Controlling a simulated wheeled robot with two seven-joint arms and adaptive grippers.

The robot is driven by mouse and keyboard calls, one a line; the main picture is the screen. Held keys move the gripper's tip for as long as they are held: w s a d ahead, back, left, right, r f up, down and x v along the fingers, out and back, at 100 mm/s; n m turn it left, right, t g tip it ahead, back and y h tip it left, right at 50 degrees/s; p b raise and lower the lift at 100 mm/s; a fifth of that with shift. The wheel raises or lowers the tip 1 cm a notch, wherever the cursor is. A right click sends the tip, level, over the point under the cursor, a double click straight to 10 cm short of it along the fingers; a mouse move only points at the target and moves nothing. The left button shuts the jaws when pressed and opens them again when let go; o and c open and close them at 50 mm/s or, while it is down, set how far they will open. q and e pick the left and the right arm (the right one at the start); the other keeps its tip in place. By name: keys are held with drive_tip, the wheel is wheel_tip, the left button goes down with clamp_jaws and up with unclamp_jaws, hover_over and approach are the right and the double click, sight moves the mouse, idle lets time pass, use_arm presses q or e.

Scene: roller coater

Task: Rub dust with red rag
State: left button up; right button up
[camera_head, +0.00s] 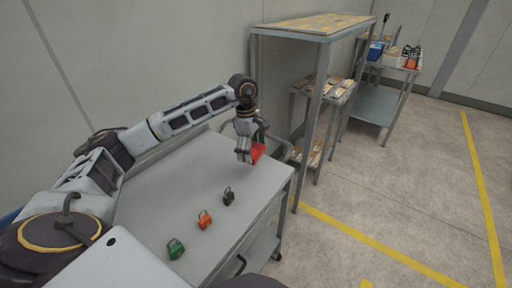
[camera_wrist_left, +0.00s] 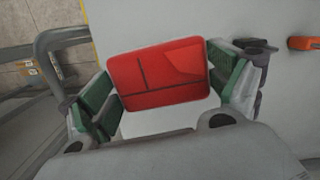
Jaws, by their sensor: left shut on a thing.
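The red rag (camera_head: 258,152) is at the far end of the grey cart top in the head view. In the left wrist view the rag (camera_wrist_left: 158,78) is a folded red block with dark creases. It sits between the green-padded fingers of my left gripper (camera_head: 247,152), which points down and is shut on it. The gripper also shows in the left wrist view (camera_wrist_left: 160,90). I cannot tell whether the rag touches the cart top. I see no dust clearly. My right gripper is not in view.
On the cart top (camera_head: 165,195) stand a black padlock (camera_head: 228,197), an orange padlock (camera_head: 204,220) and a green padlock (camera_head: 176,248). A metal shelf rack (camera_head: 318,35) stands just beyond the cart. A table (camera_head: 385,98) with bins is further back. Floor at right is clear.

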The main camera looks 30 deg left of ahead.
use_arm(q)
drive_tip(key=shift+d, duration=0.1)
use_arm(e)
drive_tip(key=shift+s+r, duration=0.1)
use_arm(q)
drive_tip(key=shift+s+d+m+p, duration=0.15)
drive_tip(key=shift+d+m+p, duration=0.4)
drive_tip(key=shift+m+p, duration=0.45)
drive_tip(key=s+d+m+g+y+p, duration=0.1)
drive_tip(key=s+d+m+p, duration=0.4)
drive_tip(key=d+m+p, duration=0.6)
drive_tip(key=shift+f+m+g+p, duration=0.3)
drive_tip(key=shift+m+p, duration=0.7)
drive_tip(key=shift+m, duration=2.2)
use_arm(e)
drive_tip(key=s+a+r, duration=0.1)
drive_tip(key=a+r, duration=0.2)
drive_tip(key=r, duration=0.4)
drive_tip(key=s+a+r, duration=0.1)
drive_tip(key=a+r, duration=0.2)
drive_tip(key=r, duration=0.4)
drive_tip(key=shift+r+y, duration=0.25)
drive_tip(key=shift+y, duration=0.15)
